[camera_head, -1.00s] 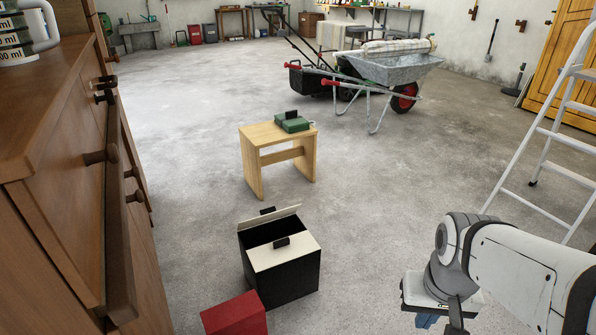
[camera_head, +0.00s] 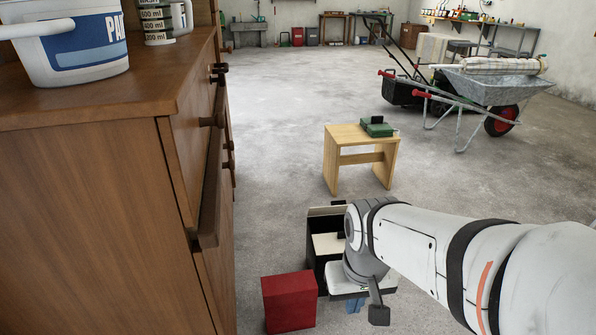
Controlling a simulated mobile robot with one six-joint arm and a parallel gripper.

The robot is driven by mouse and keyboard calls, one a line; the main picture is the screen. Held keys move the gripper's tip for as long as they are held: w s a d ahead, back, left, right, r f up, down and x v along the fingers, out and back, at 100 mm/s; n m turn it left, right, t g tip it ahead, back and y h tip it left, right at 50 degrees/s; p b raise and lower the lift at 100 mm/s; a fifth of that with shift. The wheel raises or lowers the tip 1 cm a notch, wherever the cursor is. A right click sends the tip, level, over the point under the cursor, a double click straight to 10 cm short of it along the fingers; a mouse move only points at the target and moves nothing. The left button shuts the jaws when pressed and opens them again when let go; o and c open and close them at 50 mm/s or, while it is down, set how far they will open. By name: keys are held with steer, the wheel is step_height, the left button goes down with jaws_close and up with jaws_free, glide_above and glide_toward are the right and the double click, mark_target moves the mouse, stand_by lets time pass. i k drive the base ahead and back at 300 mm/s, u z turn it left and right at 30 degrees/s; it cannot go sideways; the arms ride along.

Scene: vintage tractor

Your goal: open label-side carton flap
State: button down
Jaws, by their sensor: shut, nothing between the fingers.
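The carton (camera_head: 316,262) is a black box on the concrete floor, with pale inner flap faces. Its far flap (camera_head: 326,211) stands raised along the back edge. The near flap (camera_head: 326,244) lies across the front part of the top, with a dark tab at its edge. I cannot see a label. My gripper (camera_head: 356,304) is at the carton's front right in the picture, shut and empty, its blue fingers pointing down. My arm hides the carton's right side, and I cannot tell whether the gripper touches it.
A red box (camera_head: 290,301) stands close at the carton's front left. A wooden drawer cabinet (camera_head: 100,220) fills the left, with a paint bucket (camera_head: 75,50) on top. A wooden stool (camera_head: 360,140) bears a green case (camera_head: 377,127). A wheelbarrow (camera_head: 500,88) stands behind. The floor between is clear.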

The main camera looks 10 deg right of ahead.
mark_target(336, 207)
steer(key=i, duration=1)
steer(key=u, duration=0.05)
